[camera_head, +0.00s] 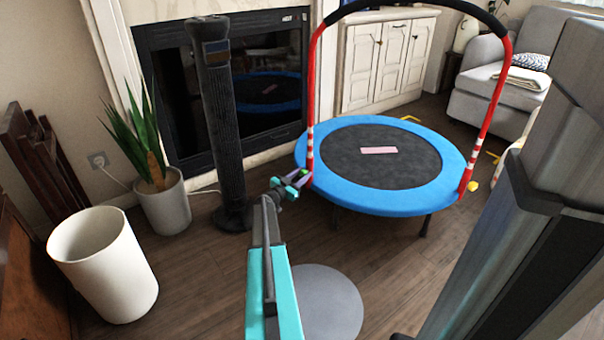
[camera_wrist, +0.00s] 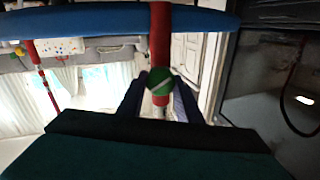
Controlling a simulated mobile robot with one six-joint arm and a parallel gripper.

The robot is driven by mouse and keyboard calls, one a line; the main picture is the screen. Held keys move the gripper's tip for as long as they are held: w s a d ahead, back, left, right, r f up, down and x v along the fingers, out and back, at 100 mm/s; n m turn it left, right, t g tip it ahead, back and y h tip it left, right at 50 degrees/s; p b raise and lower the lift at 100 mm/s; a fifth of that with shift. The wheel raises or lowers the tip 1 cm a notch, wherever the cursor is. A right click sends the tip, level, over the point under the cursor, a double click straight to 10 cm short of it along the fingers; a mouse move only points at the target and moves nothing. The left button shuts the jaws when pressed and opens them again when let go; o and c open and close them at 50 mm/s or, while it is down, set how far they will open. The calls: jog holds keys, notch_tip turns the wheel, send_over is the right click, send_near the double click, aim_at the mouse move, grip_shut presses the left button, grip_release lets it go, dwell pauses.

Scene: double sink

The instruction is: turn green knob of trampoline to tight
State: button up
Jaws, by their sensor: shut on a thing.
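The trampoline (camera_head: 345,192) has a blue rim, a dark mat and a red handle bar with a black padded top. Its green knob (camera_wrist: 158,82), with a pale stripe, sits on the red post (camera_wrist: 160,35) in the wrist view. My gripper (camera_head: 303,178) is at the trampoline's left post. In the wrist view my gripper (camera_wrist: 159,92) has one dark finger on each side of the green knob and is shut on it. In the head view the knob is hidden by my gripper.
A tall black tower (camera_head: 220,130) stands close left of my arm. A potted plant (camera_head: 165,205) and a white bin (camera_head: 105,265) are further left. A fireplace (camera_head: 265,120) is behind. A grey armchair (camera_head: 490,90) stands at the back right.

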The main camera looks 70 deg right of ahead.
jog(key=m+p, duration=0.1)
jog(key=m, duration=0.2)
jog(key=shift+p, duration=0.35)
jog(key=m+p, duration=0.1)
jog(key=m, duration=0.3)
jog(key=shift+s+f, duration=0.1)
jog(key=shift+s, duration=0.05)
jog(key=o, duration=1)
jog(key=shift+o, duration=0.2)
jog(key=shift+a, duration=0.1)
jog(key=shift+w+a+p, duration=0.25)
jog(key=shift+a+p, duration=0.05)
jog(key=shift+a, duration=0.4)
jog(key=p+v, duration=0.3)
jog(key=v, duration=0.9)
jog(key=shift+a, duration=0.15)
